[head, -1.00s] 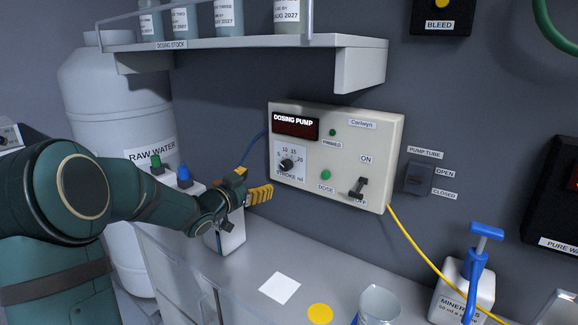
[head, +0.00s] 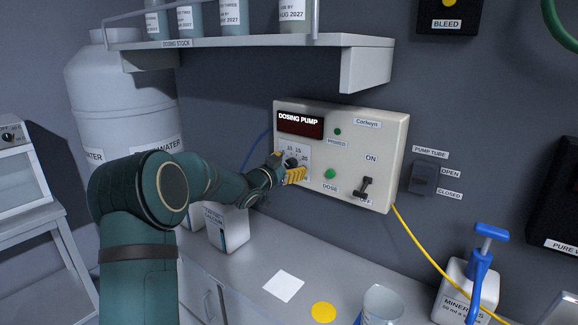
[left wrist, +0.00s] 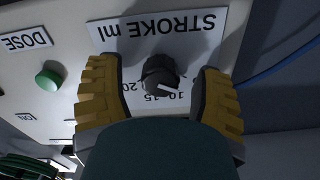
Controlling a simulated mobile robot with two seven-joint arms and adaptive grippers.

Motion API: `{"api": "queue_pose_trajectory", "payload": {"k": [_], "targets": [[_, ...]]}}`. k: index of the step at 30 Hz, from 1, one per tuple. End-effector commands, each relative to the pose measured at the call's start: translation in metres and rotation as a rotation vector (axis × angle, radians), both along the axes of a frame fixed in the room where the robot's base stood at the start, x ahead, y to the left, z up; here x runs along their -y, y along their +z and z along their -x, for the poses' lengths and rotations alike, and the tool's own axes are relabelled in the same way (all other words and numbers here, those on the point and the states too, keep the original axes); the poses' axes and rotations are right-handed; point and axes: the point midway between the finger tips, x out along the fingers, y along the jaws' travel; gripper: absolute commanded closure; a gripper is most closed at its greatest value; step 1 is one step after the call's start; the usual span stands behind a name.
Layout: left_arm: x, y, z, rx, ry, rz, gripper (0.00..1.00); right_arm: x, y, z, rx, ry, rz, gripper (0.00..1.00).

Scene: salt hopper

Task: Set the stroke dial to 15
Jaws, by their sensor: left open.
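The dosing pump (head: 345,150) is a cream box on the wall with a dark display. Its stroke dial is a black knob (left wrist: 160,72) with a white pointer, on a white plate marked "STROKE ml". The left wrist view shows it upside down; the pointer slants to the lower right, on the 10 side of 15, though the exact reading is unclear. My left gripper (head: 289,164) is open in front of the dial, its yellow-padded fingers on either side of the knob, with visible gaps in the wrist view. In the head view the fingers partly hide the dial plate.
The green DOSE button (head: 330,174) and the ON/OFF switch (head: 365,188) are right of the dial. A shelf (head: 260,43) with bottles overhangs. A white container (head: 228,230) stands on the counter below my left arm. A glass beaker (head: 381,303) is at the front.

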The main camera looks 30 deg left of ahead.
Motion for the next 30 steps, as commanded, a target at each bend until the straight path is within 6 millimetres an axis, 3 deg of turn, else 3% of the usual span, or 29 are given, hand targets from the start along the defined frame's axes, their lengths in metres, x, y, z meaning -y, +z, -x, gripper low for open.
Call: {"api": "queue_pose_trajectory", "payload": {"k": [4, 9, 10, 20, 30], "targets": [[0.0, 0.0, 0.0, 0.0, 0.0, 0.0, 0.35, 0.0, 0.0, 0.0, 0.0, 0.0, 0.0, 0.53], [0.0, 0.0, 0.0, 0.0, 0.0, 0.0, 0.95, 0.0, 0.0, 0.0, 0.0, 0.0, 0.0, 0.53], [0.0, 0.0, 0.0, 0.0, 0.0, 0.0, 1.0, 0.0, 0.0, 0.0, 0.0, 0.0, 0.0, 0.53], [0.0, -0.001, 0.001, 0.002, 0.0, -0.031, 1.0, 0.0, -0.005, 0.001, -0.002, 0.002, 0.0, 0.53], [-0.001, -0.003, 0.001, 0.02, 0.001, -0.236, 1.0, -0.001, -0.03, 0.009, -0.018, 0.015, -0.005, 0.53]]}}
